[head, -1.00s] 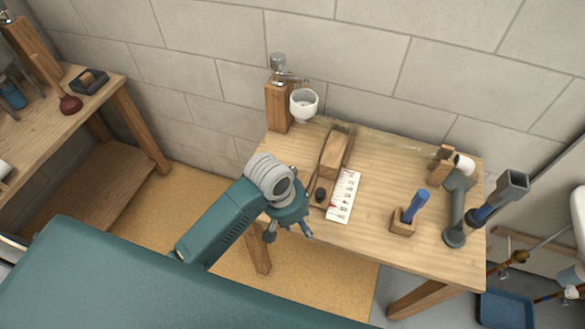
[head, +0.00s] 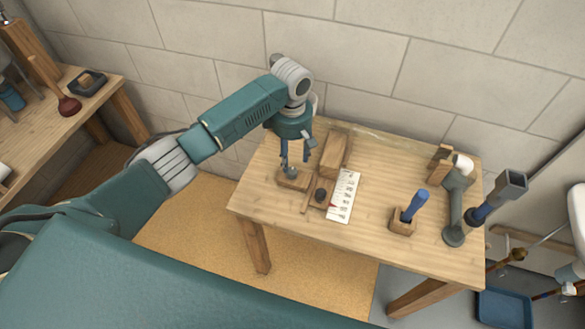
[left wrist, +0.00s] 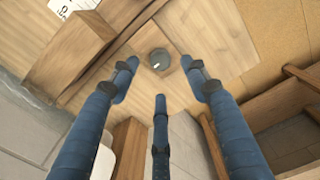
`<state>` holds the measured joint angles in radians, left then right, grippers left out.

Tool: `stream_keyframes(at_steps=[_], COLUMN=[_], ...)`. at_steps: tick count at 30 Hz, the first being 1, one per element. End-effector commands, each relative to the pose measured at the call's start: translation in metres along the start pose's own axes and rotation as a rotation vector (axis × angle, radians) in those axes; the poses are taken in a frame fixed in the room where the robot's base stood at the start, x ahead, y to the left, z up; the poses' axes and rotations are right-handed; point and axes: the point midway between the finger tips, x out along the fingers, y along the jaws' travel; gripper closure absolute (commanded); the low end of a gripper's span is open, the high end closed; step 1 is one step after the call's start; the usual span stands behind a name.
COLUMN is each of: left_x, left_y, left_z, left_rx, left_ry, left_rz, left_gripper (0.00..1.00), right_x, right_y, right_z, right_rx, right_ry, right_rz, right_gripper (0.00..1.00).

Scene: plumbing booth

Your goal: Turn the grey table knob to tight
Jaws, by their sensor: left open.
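The grey knob (head: 291,172) is small and round and sits on a low wooden block (head: 296,182) at the left of the table. In the left wrist view the knob (left wrist: 159,61) has a small pale mark on its top. My left gripper (head: 296,155) is open and points down just above the knob, partly covering it in the head view. In the left wrist view its blue fingers (left wrist: 160,75) are spread around the knob's place in the picture, with no contact that I can make out.
Right of the knob stand a wooden piece with a dark knob (head: 320,195) and a white marked card (head: 343,196). A blue-handled tool in a wooden holder (head: 402,224) and grey pipe parts (head: 454,215) stand further right. The front of the table is clear.

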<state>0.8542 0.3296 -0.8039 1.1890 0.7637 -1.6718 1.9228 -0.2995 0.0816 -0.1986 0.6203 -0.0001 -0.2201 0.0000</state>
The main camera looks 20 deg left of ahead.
Motion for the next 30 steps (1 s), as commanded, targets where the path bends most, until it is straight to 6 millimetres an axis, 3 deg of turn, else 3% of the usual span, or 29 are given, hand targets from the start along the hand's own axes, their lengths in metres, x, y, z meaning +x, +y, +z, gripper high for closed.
stream_keyframes(at_steps=[6, 12, 23, 30], left_x=[0.042, 0.066, 0.073, 0.072], left_y=[-0.001, -0.001, 0.000, -0.001], left_z=[0.000, 0.001, 0.001, 0.001], left_rx=[0.001, 0.003, 0.003, 0.004], left_ry=[0.000, 0.000, 0.000, -0.001], left_rz=[-0.003, -0.002, 0.000, 0.000], left_gripper=[0.54, 0.54, 0.54, 0.97], right_x=[-0.006, -0.007, -0.007, -0.007], right_y=[0.000, -0.002, -0.003, -0.003], right_z=[-0.001, -0.001, -0.001, -0.001], right_rx=[0.000, 0.000, 0.000, -0.001], right_ry=[0.000, 0.000, 0.000, 0.000], right_rz=[-0.001, -0.002, -0.003, -0.004], right_gripper=[0.60, 0.60, 0.60, 0.60])
